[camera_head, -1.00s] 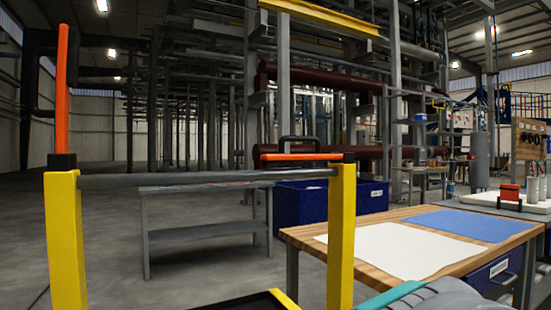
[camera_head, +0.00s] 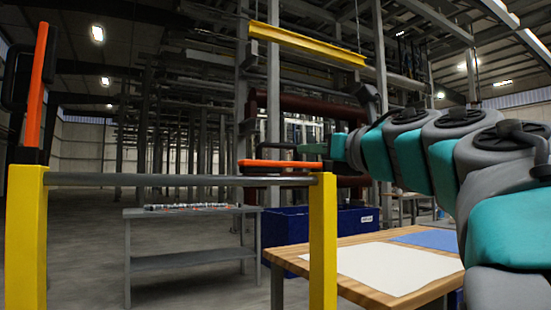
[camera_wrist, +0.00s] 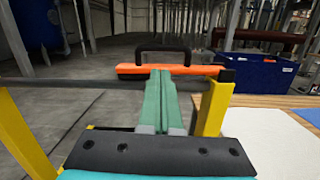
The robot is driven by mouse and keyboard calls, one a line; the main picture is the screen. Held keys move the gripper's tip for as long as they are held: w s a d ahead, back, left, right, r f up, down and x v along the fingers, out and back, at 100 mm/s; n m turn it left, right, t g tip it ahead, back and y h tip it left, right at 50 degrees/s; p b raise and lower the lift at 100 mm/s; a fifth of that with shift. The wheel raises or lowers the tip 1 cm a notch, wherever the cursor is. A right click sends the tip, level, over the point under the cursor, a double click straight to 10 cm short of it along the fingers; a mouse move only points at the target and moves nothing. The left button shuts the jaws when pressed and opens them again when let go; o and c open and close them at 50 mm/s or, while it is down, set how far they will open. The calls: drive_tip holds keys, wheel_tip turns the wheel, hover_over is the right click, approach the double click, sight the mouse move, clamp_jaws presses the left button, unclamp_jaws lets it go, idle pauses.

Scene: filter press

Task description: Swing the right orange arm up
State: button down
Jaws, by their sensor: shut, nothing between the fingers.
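The right orange arm (camera_head: 280,164) lies level along the top of the right yellow post, pointing left, with a black handle (camera_head: 270,148) standing up from it. In the wrist view the orange arm (camera_wrist: 195,70) and its black handle (camera_wrist: 160,49) are straight ahead. The left orange arm (camera_head: 35,75) stands nearly upright above the left post. My gripper (camera_head: 303,148) reaches in from the right, at the right end of the handle. In the wrist view its green fingers (camera_wrist: 160,74) are together and overlap the orange arm's near side. I cannot tell whether they touch it.
A grey bar (camera_head: 150,180) joins the left yellow post (camera_head: 25,240) and the right yellow post (camera_head: 322,245). A wooden table (camera_head: 345,297) with a white sheet (camera_head: 385,265) stands at the right. A grey bench (camera_head: 185,258) and a blue bin (camera_head: 290,228) are behind.

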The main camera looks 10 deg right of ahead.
drive_tip(key=w+a+n, duration=0.1)
drive_tip(key=w+a, duration=0.1)
drive_tip(key=w, duration=0.7)
drive_tip(key=shift+w+a+f+g+p, duration=0.15)
drive_tip(key=shift+a+g+p, duration=0.15)
drive_tip(key=shift+a+p, duration=0.1)
